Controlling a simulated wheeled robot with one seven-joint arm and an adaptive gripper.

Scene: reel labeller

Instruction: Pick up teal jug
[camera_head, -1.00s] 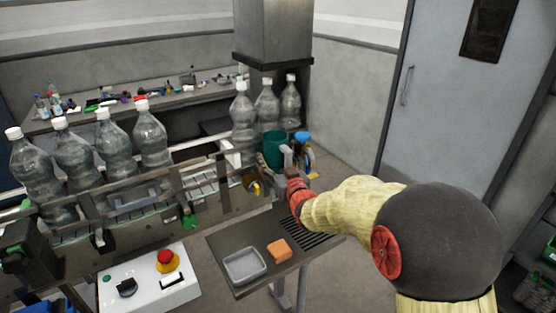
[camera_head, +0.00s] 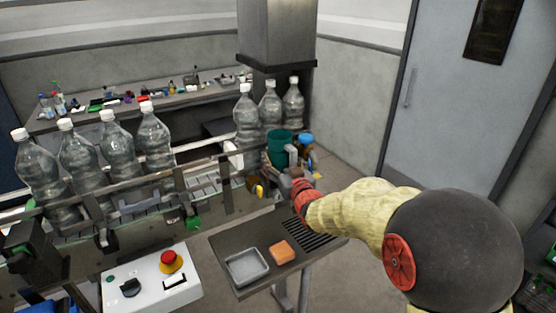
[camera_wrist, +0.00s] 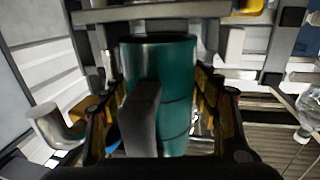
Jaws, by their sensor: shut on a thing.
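The teal jug (camera_head: 279,146) is upright beside the end of the bottle line in the head view, with my gripper (camera_head: 294,160) at its near right side. In the wrist view the jug (camera_wrist: 176,80) fills the middle, its dark handle toward the camera. My gripper (camera_wrist: 168,110) has a finger on each side of the jug and is shut on it. The jug's underside is hidden, so I cannot tell whether it is clear of its support.
Large clear bottles (camera_head: 153,140) line the conveyor (camera_head: 205,183) at left. A small table holds a grey tray (camera_head: 246,267) and an orange block (camera_head: 282,252). A control box (camera_head: 153,280) stands front left. A cluttered bench (camera_head: 200,87) is behind.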

